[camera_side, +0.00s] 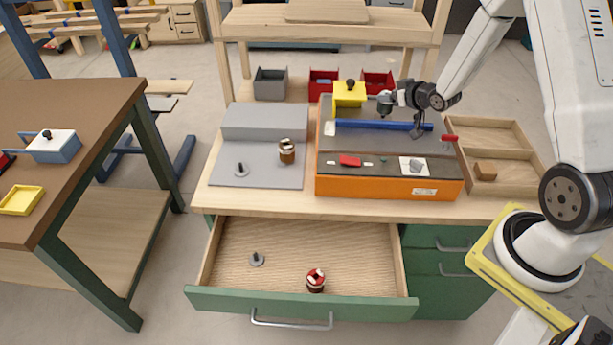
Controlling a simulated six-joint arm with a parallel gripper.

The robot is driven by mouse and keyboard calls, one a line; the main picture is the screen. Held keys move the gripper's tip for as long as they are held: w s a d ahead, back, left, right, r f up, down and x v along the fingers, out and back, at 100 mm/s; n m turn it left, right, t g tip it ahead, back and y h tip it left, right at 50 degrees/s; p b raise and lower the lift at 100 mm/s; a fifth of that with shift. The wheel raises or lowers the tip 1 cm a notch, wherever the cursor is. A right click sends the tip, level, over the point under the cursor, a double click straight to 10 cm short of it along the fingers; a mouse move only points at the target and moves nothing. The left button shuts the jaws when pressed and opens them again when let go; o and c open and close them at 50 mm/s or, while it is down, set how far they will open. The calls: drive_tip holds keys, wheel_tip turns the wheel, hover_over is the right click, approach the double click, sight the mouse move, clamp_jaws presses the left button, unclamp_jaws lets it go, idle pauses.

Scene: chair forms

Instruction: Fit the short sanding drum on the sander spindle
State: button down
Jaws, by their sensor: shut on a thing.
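An orange sander (388,187) with a dark top stands on the workbench. My gripper (386,105) is over its back part, shut, just right of a yellow block (349,98) with a black knob. What it holds is too small to make out. A dark grey upright part (418,128) shows below my wrist; I cannot tell whether it is the spindle. A brown drum (287,152) with a pale band stands on the grey mat. A drum with a red top (315,281) stands in the open drawer. Which drum is shorter is unclear.
A blue bar (372,124) crosses the sander top. A grey disc with a stub (241,170) lies on the mat, another (257,260) in the drawer (300,300). A wooden tray (503,150) is at right. Grey and red bins stand behind. The mat's front middle is clear.

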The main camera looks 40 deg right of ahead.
drive_tip(key=shift+f, duration=1.05)
idle(0.4)
unclamp_jaws()
drive_tip(key=shift+r, duration=0.1)
drive_tip(key=shift+r, duration=3.4)
drive_tip(key=shift+a, duration=0.1)
drive_tip(key=shift+a, duration=0.3)
drive_tip(key=s+a+n+g+y, duration=0.2)
drive_tip(key=s+a+g, duration=0.7)
drive_tip(key=s+a, duration=0.9)
drive_tip(key=a, duration=0.4)
drive_tip(key=shift+r, duration=0.25)
